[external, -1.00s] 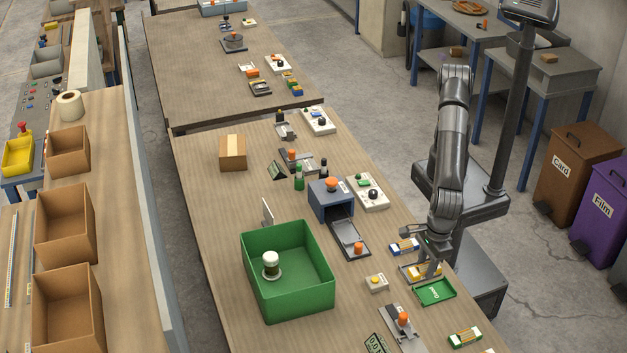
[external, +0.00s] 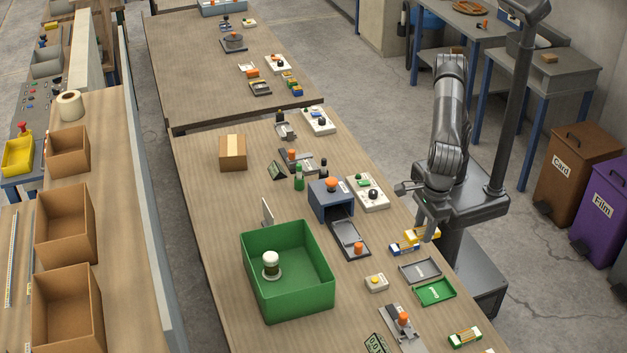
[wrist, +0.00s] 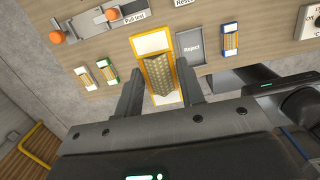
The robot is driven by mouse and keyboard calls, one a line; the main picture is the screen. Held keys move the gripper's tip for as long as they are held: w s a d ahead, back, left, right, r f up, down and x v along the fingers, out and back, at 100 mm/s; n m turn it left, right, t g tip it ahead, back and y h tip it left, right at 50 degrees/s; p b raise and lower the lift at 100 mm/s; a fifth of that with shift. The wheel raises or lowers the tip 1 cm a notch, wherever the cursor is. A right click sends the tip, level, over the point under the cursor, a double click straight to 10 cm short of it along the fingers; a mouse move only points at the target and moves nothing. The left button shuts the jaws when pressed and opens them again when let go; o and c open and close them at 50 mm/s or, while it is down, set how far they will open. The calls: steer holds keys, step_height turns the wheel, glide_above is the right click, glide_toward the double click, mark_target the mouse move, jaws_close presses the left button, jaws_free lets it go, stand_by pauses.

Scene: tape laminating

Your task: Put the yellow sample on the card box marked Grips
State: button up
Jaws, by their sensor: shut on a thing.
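The yellow sample (external: 424,234) is held in my gripper (external: 428,228), lifted above the table's right edge. In the wrist view my gripper (wrist: 161,82) has one finger on each side of the yellow sample (wrist: 160,68), which has a yellow border, a white end and a tan patterned part. Open card boxes stand on the left bench: a rear box (external: 69,152), a middle box (external: 66,224) and a front box (external: 68,303). I cannot read any marking on them, so I cannot tell which is Grips.
A grey tray (external: 420,270), marked Reject in the wrist view (wrist: 191,48), lies empty beside a green tray (external: 435,291). A blue sample (external: 404,248) lies nearby. A large green bin (external: 290,300) and a blue machine (external: 331,203) stand on the table. A gap separates table and left bench.

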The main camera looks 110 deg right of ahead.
steer(key=w+d+m, duration=0.3)
steer(key=w+d, duration=1.3)
steer(key=d, duration=0.1)
steer(key=w+d+m, duration=0.2)
steer(key=w+d, duration=0.3)
steer(key=d, duration=0.5)
steer(key=w+d+m, duration=0.2)
steer(key=w+d, duration=0.2)
steer(key=d, duration=0.7)
steer(key=w+d+m+h, duration=0.1)
steer(key=w+d+m, duration=0.15)
steer(key=d, duration=1.95)
steer(key=s+d+m, duration=0.2)
steer(key=s+d, duration=0.2)
steer(key=d, duration=0.8)
steer(key=s+d+m, duration=0.2)
steer(key=s+d, duration=0.2)
steer(key=d, duration=0.8)
glide_above(242, 147)
steer(key=shift+g, duration=0.4)
steer(key=f, duration=1.1)
steer(key=shift+s+a+f, duration=0.15)
steer(key=shift+s+f, duration=0.05)
steer(key=shift+f, duration=0.2)
steer(key=shift+w+a+f, duration=0.15)
steer(key=shift+w+f, duration=0.05)
steer(key=shift+f, duration=1.95)
